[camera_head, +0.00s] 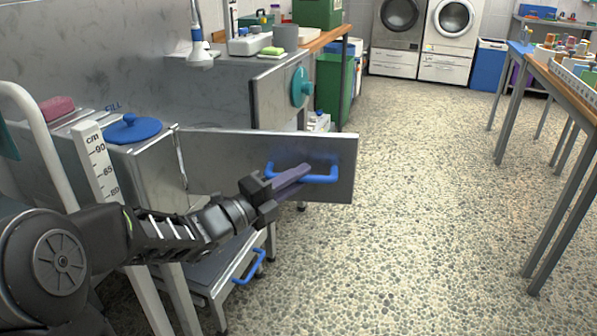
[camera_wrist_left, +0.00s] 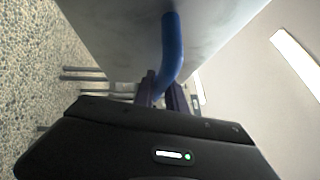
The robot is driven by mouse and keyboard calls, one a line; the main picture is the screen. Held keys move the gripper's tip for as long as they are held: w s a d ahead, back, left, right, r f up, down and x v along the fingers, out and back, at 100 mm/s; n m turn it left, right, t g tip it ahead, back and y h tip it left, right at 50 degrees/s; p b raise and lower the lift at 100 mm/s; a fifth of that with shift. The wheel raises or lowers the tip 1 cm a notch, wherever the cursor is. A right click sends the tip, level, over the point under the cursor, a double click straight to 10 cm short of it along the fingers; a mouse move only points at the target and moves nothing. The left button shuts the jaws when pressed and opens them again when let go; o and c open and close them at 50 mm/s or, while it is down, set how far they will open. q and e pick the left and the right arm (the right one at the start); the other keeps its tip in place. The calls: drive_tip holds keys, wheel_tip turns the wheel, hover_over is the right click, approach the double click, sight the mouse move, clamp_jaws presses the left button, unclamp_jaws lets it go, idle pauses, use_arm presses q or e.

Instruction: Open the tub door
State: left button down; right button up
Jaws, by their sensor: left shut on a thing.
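The tub door (camera_head: 230,155) is a grey metal panel, swung out from the steel tub and standing open into the aisle. It has a blue bar handle (camera_head: 322,178) near its free end. My left gripper (camera_head: 303,172) comes in from the left, its purple fingers shut on the blue handle. In the left wrist view the handle (camera_wrist_left: 172,50) runs down between the fingers (camera_wrist_left: 158,92), against the grey door face (camera_wrist_left: 120,30). The fingertips' exact contact is partly hidden. My right gripper is not in view.
A low step with a blue handle (camera_head: 250,266) stands below the door. A white height scale (camera_head: 97,160) and a blue lid (camera_head: 133,128) are at the left. The speckled floor to the right is clear up to the table (camera_head: 565,80).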

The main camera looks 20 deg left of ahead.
use_arm(q)
drive_tip(key=shift+s+m+g+h, duration=0.5)
drive_tip(key=shift+s+m+h, duration=0.15)
drive_tip(key=shift+s, duration=0.65)
drive_tip(key=c, duration=1.4)
unclamp_jaws()
drive_tip(key=shift+o, duration=0.2)
drive_tip(key=v, duration=0.7)
drive_tip(key=shift+s+a+p, duration=0.2)
drive_tip(key=shift+s+p, duration=0.1)
drive_tip(key=shift+f, duration=0.1)
